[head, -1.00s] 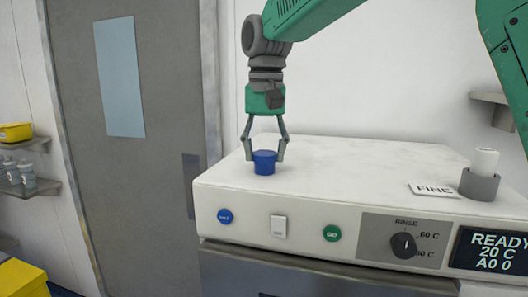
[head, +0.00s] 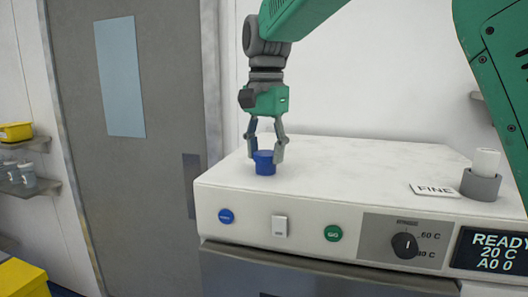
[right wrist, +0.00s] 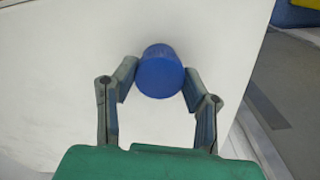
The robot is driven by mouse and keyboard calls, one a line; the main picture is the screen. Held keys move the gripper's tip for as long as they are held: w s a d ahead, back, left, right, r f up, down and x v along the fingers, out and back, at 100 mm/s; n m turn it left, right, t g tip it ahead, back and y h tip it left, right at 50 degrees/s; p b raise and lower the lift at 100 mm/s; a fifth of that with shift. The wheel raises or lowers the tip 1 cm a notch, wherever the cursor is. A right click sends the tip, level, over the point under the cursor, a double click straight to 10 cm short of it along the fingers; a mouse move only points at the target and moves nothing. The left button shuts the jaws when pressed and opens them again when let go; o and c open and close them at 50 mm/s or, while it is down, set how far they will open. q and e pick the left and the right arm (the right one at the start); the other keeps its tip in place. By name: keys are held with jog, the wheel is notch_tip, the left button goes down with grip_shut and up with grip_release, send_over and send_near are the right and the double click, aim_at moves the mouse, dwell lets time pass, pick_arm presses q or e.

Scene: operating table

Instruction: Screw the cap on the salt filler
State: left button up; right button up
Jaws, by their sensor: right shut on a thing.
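The blue cap (head: 264,162) is at the left end of the white machine top, upright. My right gripper (head: 265,156) comes down from above with its two fingers on either side of the cap, shut on it. In the right wrist view the cap (right wrist: 160,72) shows as a blue cylinder between the fingertips of the gripper (right wrist: 158,82). Whether a salt filler opening lies under the cap is hidden. My left gripper is not in view.
The white machine top (head: 345,165) is clear around the cap. At its right stand a FINE card (head: 434,190) and a grey holder (head: 480,185) with a white cylinder (head: 486,162). The front has buttons, a rinse dial (head: 404,245) and a display (head: 497,252). A grey door (head: 140,190) is at left.

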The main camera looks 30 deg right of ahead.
jog(key=shift+m, duration=0.3)
jog(key=m, duration=0.3)
jog(key=shift+m, duration=0.3)
jog(key=m, duration=0.3)
jog(key=o, duration=1.3)
jog(key=shift+a, duration=0.1)
